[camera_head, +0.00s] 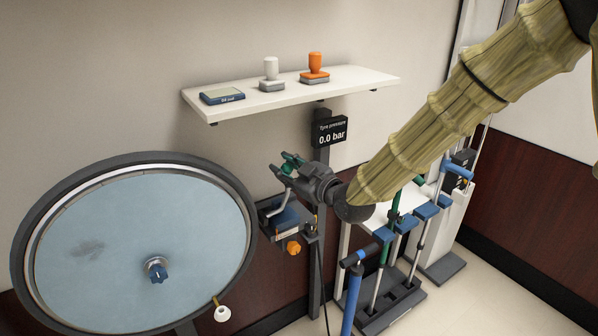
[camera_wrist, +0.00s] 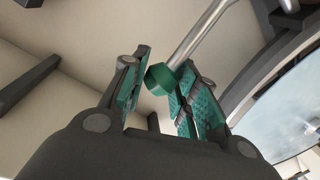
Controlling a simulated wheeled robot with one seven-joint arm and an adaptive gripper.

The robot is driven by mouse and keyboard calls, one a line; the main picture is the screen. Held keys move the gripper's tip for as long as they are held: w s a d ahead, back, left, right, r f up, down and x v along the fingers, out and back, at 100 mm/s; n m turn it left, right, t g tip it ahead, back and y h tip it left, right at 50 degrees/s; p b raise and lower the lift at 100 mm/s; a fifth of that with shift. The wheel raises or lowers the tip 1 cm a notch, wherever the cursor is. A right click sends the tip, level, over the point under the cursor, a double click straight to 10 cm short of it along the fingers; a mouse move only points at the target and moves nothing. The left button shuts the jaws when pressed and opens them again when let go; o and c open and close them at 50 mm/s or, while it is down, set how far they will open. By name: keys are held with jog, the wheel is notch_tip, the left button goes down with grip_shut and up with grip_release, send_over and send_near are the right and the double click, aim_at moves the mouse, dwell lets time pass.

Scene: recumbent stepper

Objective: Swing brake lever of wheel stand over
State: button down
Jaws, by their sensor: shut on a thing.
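The brake lever is a bent silver rod (camera_wrist: 205,32) with a dark green end (camera_wrist: 160,78), seen in the wrist view. My gripper (camera_wrist: 158,88) has the lever's green end between its green-padded fingers and is shut on it. In the head view, my gripper (camera_head: 287,170) is at the upper end of the lever's rod (camera_head: 282,197), above a blue and dark unit (camera_head: 286,222) on the stand. The large wheel (camera_head: 130,245) with a pale blue disc is to the left of my gripper. The fingers partly hide the lever's grip.
A white wall shelf (camera_head: 345,82) above holds a small boxed item (camera_head: 221,96), a white-topped device (camera_head: 271,74) and an orange one (camera_head: 314,68). A tyre pressure display (camera_head: 329,131) reads 0.0 bar. Pumps (camera_head: 352,290) stand in a rack at right. An orange knob (camera_head: 293,248) sits below the unit.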

jog(key=shift+s+a+f+n+b, duration=0.2)
jog(key=shift+s+a+n+b, duration=0.25)
jog(key=shift+a+n, duration=0.2)
jog(key=c, duration=1.5)
grip_release()
jog(key=shift+c, duration=0.2)
jog(key=o, duration=0.4)
jog(key=shift+w+a+f, duration=0.1)
jog(key=shift+f, duration=0.05)
jog(key=shift+o, duration=0.2)
jog(key=v, duration=1.2)
jog(key=shift+r, duration=0.25)
jog(key=shift+f, duration=0.1)
